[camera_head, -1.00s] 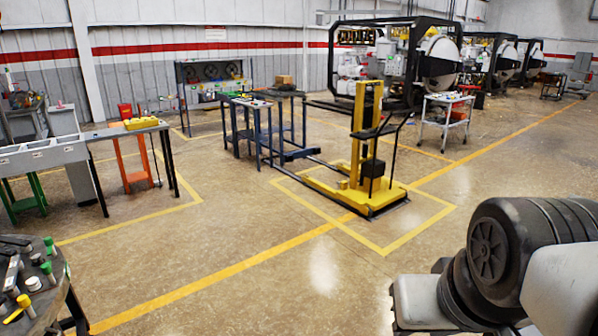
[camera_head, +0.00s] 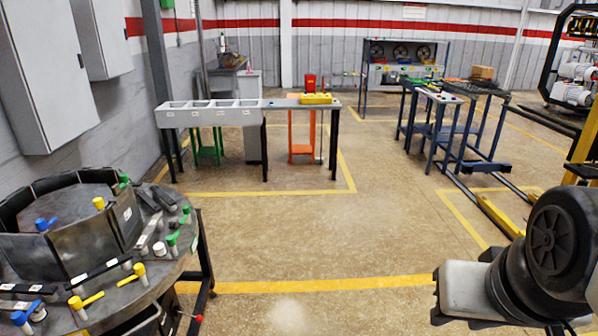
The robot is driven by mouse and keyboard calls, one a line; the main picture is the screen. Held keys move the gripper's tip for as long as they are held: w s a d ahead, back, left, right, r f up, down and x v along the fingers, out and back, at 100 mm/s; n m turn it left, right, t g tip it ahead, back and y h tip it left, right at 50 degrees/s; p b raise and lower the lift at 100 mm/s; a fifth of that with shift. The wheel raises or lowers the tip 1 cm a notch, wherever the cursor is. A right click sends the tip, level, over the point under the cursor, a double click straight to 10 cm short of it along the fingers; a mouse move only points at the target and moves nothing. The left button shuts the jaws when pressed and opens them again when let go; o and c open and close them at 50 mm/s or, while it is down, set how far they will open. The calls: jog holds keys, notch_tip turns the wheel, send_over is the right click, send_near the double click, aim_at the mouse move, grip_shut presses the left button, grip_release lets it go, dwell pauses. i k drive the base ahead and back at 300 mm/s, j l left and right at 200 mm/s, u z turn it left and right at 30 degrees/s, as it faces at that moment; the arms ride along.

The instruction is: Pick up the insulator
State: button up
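I cannot tell for sure which thing is the insulator. A small white round piece (camera_head: 159,248) lies among the parts on the round dark table (camera_head: 150,297) at the lower left, and another whitish piece (camera_head: 38,313) lies near its front left. They are too small to identify. Part of my arm (camera_head: 545,250), with a black wheel-like joint, shows at the lower right, well apart from that table. My gripper's fingers are not in view.
The round table also carries a dark panelled ring (camera_head: 75,230) and several green, blue and yellow knobbed parts. Behind stand a long grey bench (camera_head: 215,113) with bins and a blue table (camera_head: 440,97). The floor between is clear.

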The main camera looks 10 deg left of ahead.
aim_at(173, 222)
jog(key=i+l+u, duration=0.15)
jog(key=i+u, duration=0.3)
jog(key=i, duration=1.1)
jog(key=i+u, duration=0.25)
jog(key=i, duration=0.25)
jog(key=i+u, duration=0.25)
jog(key=i, duration=0.2)
jog(key=i+l+u, duration=0.3)
jog(key=i, duration=0.15)
jog(key=i+j+u, duration=0.2)
jog(key=u, duration=0.2)
jog(key=i+u, duration=0.8)
jog(key=k, duration=0.1)
